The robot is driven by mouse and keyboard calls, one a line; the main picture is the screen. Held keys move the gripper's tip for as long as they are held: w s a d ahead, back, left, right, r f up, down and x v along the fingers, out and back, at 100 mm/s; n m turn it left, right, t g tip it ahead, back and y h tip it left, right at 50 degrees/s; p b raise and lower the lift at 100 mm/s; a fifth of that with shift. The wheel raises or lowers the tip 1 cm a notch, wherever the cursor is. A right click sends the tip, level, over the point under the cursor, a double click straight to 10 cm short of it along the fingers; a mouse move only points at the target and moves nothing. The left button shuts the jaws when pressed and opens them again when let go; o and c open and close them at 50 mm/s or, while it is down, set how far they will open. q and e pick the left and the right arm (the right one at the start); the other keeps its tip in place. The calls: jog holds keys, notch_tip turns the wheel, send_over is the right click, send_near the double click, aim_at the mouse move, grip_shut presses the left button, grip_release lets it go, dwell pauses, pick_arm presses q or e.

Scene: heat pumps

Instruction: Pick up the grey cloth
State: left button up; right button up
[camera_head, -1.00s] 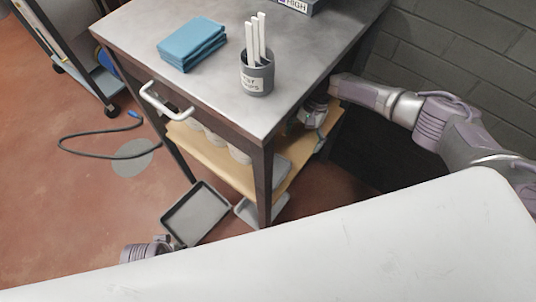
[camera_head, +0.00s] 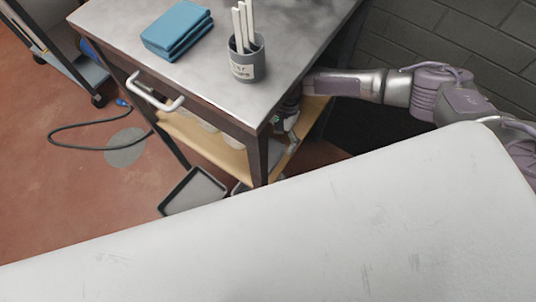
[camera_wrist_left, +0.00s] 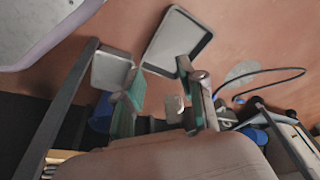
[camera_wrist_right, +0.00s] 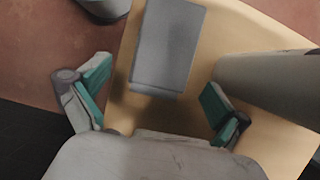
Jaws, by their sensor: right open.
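The grey cloth (camera_wrist_right: 168,45) lies folded flat on the wooden lower shelf (camera_wrist_right: 232,22) of a metal cart, seen in the right wrist view. My right gripper (camera_wrist_right: 155,92) is open and empty, its teal-padded fingers spread on either side of the cloth's near end. I cannot tell its height above the shelf. In the head view the right gripper (camera_head: 288,122) reaches in under the cart top, partly hidden by it; the cloth is not clearly visible there. My left gripper (camera_wrist_left: 160,95) shows in the left wrist view, fingers apart and empty, above floor trays.
The cart top (camera_head: 205,75) holds blue folded cloths (camera_head: 176,30) and a grey cup (camera_head: 246,62) of white sticks. A grey cylinder (camera_wrist_right: 272,80) stands close beside the right finger. Trays (camera_head: 192,190) lie on the floor. A brick wall (camera_head: 485,40) is behind my right arm.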

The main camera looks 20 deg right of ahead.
aim_at(270, 152)
jog(key=shift+s+a+f, duration=0.1)
jog(key=shift+s+a, duration=0.45)
jog(key=shift+a, duration=0.15)
jog(key=x, duration=0.2)
jog(key=shift+f+b, duration=0.4)
jog(key=c, duration=1.2)
pick_arm(q)
notch_tip(270, 152, up, 3)
jog(key=shift+w+f, duration=0.15)
pick_arm(e)
jog(key=shift+r, duration=0.1)
